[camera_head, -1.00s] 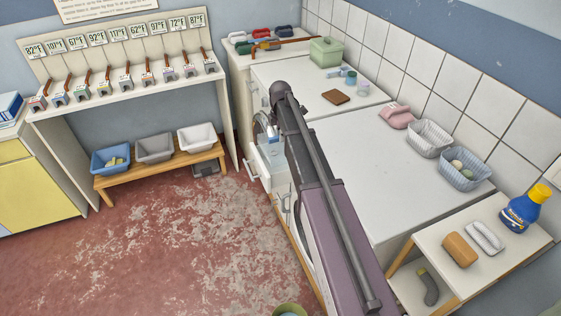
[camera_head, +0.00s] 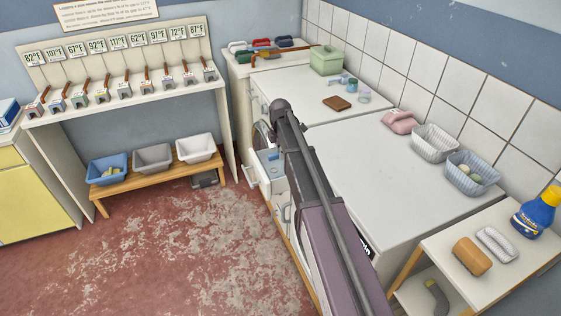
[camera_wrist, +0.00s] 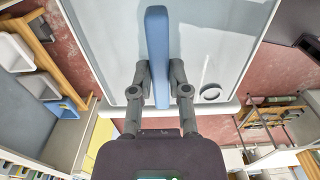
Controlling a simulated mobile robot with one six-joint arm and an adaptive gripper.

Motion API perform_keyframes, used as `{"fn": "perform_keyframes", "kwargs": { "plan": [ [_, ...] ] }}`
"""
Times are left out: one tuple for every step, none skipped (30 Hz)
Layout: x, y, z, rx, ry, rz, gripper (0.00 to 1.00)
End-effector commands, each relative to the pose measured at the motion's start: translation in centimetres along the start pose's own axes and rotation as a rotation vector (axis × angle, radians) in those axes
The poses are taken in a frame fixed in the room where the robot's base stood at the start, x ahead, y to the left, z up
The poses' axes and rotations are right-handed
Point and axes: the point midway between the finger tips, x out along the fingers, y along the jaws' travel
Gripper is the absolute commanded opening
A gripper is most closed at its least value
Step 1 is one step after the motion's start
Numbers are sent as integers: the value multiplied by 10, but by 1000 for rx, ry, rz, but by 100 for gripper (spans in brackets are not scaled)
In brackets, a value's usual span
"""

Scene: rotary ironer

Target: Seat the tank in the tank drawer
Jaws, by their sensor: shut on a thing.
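In the wrist view my gripper (camera_wrist: 159,76) is shut on a narrow blue bar, which I take to be part of the tank (camera_wrist: 157,35). Below it lies the pale, white-rimmed tank drawer (camera_wrist: 110,80), with a round ring near its right corner. In the head view the tank drawer (camera_head: 264,176) stands pulled out from the white machine, its handle facing left. A small blue part shows over the drawer beside my arm. My arm hides the gripper and most of the tank there. I cannot tell whether the tank touches the drawer floor.
A white machine top (camera_head: 400,180) fills the right, with a pink item and baskets along the wall. A low wooden bench (camera_head: 160,183) with blue, grey and white bins stands at the left. The red floor between is clear. A small table (camera_head: 480,250) stands front right.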

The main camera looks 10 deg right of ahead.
Motion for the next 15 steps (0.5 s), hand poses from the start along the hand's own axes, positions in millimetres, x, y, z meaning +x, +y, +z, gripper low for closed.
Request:
{"fn": "perform_keyframes", "kwargs": {
  "plan": [
    [0,0,0,0,0,0,0],
    [0,0,0,0,0,0,0],
    [0,0,0,0,0,0,0],
    [0,0,0,0,0,0,0],
    [1,0,0,0,0,0,0],
    [2,0,0,-1,0,0,0],
    [4,0,0,-1,0,0,0],
    [5,0,0,-1,0,0,0],
    [8,0,-1,-1,0,0,0],
    [10,0,-1,-1,0,0,0],
    [12,0,-1,-1,0,0,0],
    [16,0,-1,-1,0,0,0],
    [19,0,-1,-1,0,0,0],
    [21,0,-1,-1,0,0,0],
    [25,0,-1,-1,0,0,0]
  ]
}}
